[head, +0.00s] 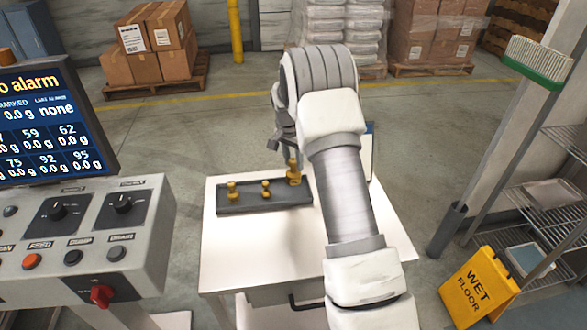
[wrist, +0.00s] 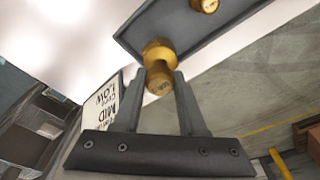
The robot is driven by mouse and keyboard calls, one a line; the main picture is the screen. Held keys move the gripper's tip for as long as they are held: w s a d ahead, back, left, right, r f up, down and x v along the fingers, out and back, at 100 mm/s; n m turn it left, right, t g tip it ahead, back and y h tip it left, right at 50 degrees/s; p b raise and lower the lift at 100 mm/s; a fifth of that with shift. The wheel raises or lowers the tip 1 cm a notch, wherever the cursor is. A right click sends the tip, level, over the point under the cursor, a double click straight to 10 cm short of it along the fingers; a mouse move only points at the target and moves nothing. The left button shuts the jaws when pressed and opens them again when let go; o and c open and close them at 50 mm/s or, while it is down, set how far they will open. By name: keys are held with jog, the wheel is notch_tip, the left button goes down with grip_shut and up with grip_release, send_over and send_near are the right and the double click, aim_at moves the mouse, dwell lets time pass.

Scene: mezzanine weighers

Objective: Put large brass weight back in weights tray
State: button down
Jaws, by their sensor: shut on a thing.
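The large brass weight (head: 294,175) is upright at the right end of the dark grey weights tray (head: 250,209) in the head view. My gripper (head: 290,154) is above it, partly hidden by my arm. In the wrist view my gripper (wrist: 160,82) has its two fingers shut on the knob of the large brass weight (wrist: 158,52). The weight overlaps the end of the tray (wrist: 205,42) there. I cannot tell whether its base touches the tray floor. Two smaller brass weights, one left (head: 232,190) and one in the middle (head: 266,189), stand in the tray.
The tray is on a white table (head: 250,252) with free room in front of it. A control console (head: 80,235) with a screen stands at the left. A yellow wet-floor sign (head: 480,288) and wire shelves (head: 540,205) are at the right.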

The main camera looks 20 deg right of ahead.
aim_at(293, 173)
jog(key=shift+f, duration=1.5)
jog(key=shift+f, duration=0.1)
jog(key=shift+f, duration=0.15)
jog(key=shift+c, duration=2.3)
grip_release()
